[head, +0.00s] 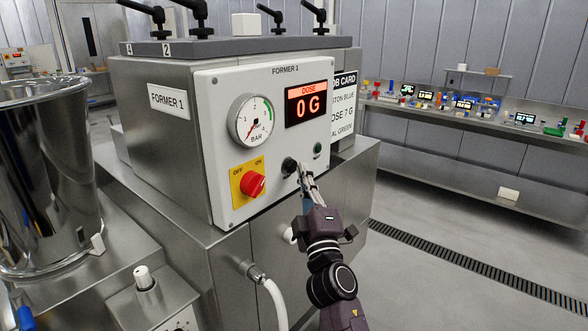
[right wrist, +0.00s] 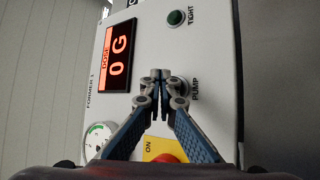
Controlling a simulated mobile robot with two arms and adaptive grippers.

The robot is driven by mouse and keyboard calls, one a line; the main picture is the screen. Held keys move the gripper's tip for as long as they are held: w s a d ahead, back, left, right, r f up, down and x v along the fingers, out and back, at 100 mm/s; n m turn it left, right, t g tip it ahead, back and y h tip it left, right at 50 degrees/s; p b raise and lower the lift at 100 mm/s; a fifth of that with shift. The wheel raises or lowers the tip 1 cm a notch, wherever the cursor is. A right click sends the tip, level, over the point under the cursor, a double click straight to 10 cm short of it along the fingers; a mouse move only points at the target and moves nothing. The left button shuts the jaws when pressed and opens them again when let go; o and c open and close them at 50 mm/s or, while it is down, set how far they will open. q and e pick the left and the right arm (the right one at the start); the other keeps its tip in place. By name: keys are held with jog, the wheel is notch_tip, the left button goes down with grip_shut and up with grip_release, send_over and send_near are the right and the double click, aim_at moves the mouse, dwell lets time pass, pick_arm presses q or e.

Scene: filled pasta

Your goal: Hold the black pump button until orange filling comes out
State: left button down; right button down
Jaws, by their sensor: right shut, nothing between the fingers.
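The black pump button (head: 289,165) is on the lower right of the white FORMER 1 panel (head: 222,120). My right gripper (head: 303,169) is shut and empty, its fingertips close beside the button in the head view. In the right wrist view the closed fingertips (right wrist: 160,76) are in front of the panel by the PUMP label (right wrist: 196,89) and hide most of the button. I cannot tell whether they touch it. The dose display (head: 308,105) reads 0 G. No orange filling shows. My left gripper is not clearly in view.
A red OFF/ON knob (head: 252,184) on a yellow plate and a pressure gauge (head: 253,120) are left of the button. A green TIGHT light (head: 318,148) is just above right. A steel hopper (head: 45,180) stands at left. Floor at right is clear.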

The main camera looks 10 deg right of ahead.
jog(key=shift+w+a+b, duration=0.3)
jog(key=shift+w+a, duration=0.1)
jog(key=shift+w, duration=0.1)
dwell(0.8)
jog(key=shift+s, duration=0.1)
dwell(3.2)
jog(key=shift+s+d+p, duration=0.4)
jog(key=shift+s+d, duration=0.15)
jog(key=shift+s, duration=0.05)
jog(key=s+d+p, duration=0.1)
jog(key=s, duration=0.1)
jog(key=s+d+p, duration=0.1)
jog(key=s+d, duration=0.1)
dwell(0.4)
jog(key=shift+w+f, duration=0.1)
jog(key=shift+f, duration=0.05)
